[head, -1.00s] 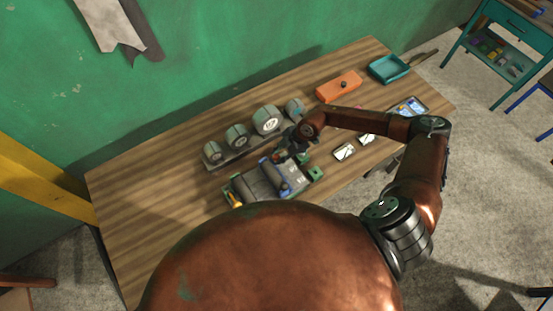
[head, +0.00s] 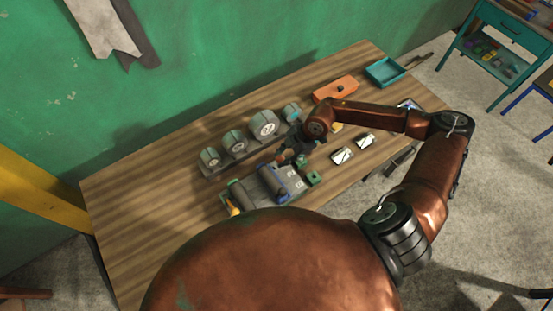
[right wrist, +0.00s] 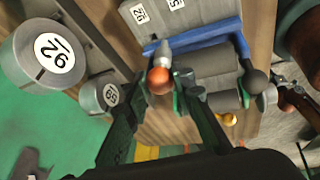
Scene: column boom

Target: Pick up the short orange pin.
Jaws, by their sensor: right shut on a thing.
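The short orange pin, with a round orange head (right wrist: 160,80) and a grey shank, shows between my fingertips in the right wrist view. My right gripper (right wrist: 166,88) is shut on it at the head. The shank points toward a blue bar (right wrist: 195,38) on a grey fixture; I cannot tell whether its tip is clear of it. In the head view my right gripper (head: 288,153) is over the back edge of the fixture (head: 262,190), and the pin cannot be made out there. My left gripper is not in view.
Grey numbered cylinders (head: 264,124) stand in a row behind the fixture. A yellow-headed piece (right wrist: 228,119) is beside it. An orange box (head: 335,88) and a teal tray (head: 384,72) are at the back right. The left of the wooden table (head: 135,205) is clear.

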